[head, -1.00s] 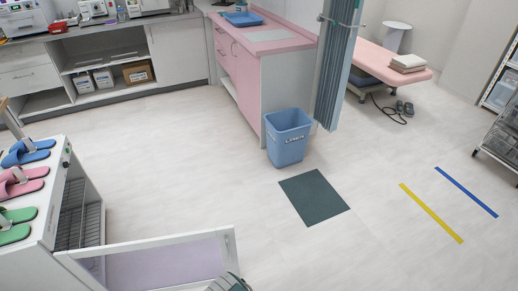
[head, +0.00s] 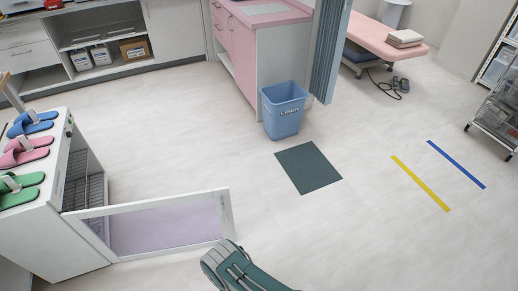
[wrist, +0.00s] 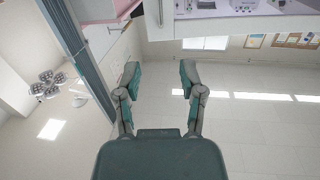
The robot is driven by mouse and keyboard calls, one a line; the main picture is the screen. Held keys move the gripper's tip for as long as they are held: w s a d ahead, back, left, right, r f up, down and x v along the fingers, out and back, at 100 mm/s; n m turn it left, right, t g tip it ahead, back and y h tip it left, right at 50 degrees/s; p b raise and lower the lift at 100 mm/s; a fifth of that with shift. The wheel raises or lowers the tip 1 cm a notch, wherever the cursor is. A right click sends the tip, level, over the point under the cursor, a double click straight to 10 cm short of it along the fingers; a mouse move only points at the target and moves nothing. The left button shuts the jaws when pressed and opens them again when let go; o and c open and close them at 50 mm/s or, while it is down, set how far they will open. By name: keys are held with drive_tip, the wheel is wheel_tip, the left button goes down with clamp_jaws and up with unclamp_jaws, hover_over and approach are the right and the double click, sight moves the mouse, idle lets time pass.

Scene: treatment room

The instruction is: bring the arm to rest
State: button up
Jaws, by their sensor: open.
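My gripper (wrist: 160,88) shows in the wrist view with its two fingers spread wide apart and nothing between them. The wrist view looks upside down, with ceiling, curtain and counter around the fingers. In the head view, a green-grey part of my arm (head: 240,270) shows at the bottom edge, over the floor and just right of the open cabinet door. The fingertips are not clearly visible there.
A white cabinet (head: 40,235) with slippers on top stands at the left, its door (head: 165,225) swung open. A blue bin (head: 284,110) stands by the pink counter (head: 235,60). A dark mat (head: 308,168) lies on the floor.

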drive_tip(key=w+a+r+m+g+h, duration=0.1)
drive_tip(key=w+a+r+g, duration=0.1)
drive_tip(key=w+r, duration=0.7)
drive_tip(key=w+a+r+m+g+h, duration=0.1)
drive_tip(key=w+a+r+m, duration=0.15)
drive_tip(key=w+r, duration=0.6)
drive_tip(key=w+d+r+g, duration=0.1)
drive_tip(key=w+d+r, duration=0.15)
drive_tip(key=r, duration=0.85)
drive_tip(key=w+d+r+g, duration=0.15)
drive_tip(key=d+r, duration=0.25)
drive_tip(key=r, duration=0.7)
drive_tip(key=s+d+r+g, duration=0.1)
drive_tip(key=s+d+r, duration=0.5)
drive_tip(key=r, duration=0.3)
drive_tip(key=s+d+r+g, duration=0.2)
drive_tip(key=s+d+r, duration=0.4)
drive_tip(key=s+r, duration=0.15)
drive_tip(key=s+d+r+g+h, duration=0.1)
drive_tip(key=s+d, duration=0.4)
drive_tip(key=s, duration=0.6)
drive_tip(key=s+d+r+g+h, duration=0.1)
drive_tip(key=s+d+r, duration=0.3)
drive_tip(key=s, duration=0.7)
drive_tip(key=shift+d+r+g+h, duration=0.2)
drive_tip(key=shift+d+g+h, duration=0.25)
drive_tip(key=shift+d, duration=0.3)
